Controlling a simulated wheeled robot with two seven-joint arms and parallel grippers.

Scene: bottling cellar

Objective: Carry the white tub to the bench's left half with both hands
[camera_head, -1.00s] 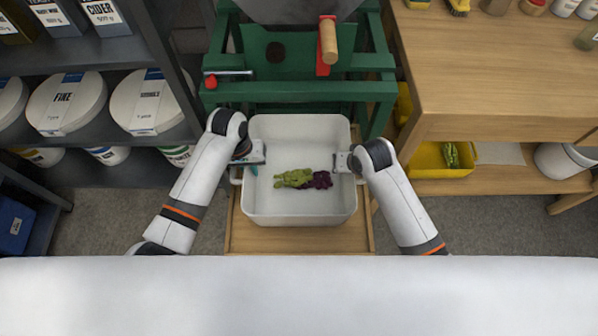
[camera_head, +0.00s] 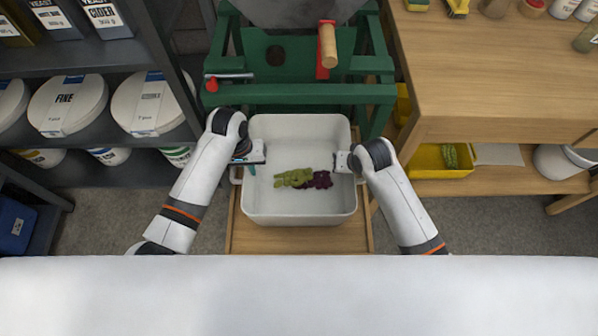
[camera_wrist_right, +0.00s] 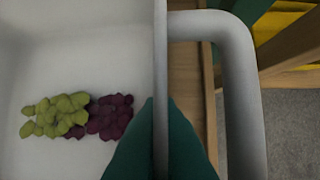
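The white tub (camera_head: 298,150) stands upright on a wooden platform, with green grapes (camera_head: 293,178) and dark purple grapes (camera_head: 320,180) on its floor. My left gripper (camera_head: 247,168) straddles the tub's left wall, with a teal finger inside against it; its outer finger is mostly hidden. My right gripper (camera_head: 350,166) is at the right wall. In the right wrist view its teal fingers (camera_wrist_right: 160,150) flank the thin wall (camera_wrist_right: 160,60) closely, one inside the tub and one between wall and handle (camera_wrist_right: 240,90). Both grippers look shut on the tub.
A green press frame (camera_head: 300,93) stands right behind the tub. The wooden bench (camera_head: 500,75) is at right, its left half mostly clear, with small items along the back. A yellow bin (camera_head: 425,160) sits beneath it. Dark shelves with white buckets (camera_head: 68,100) are at left.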

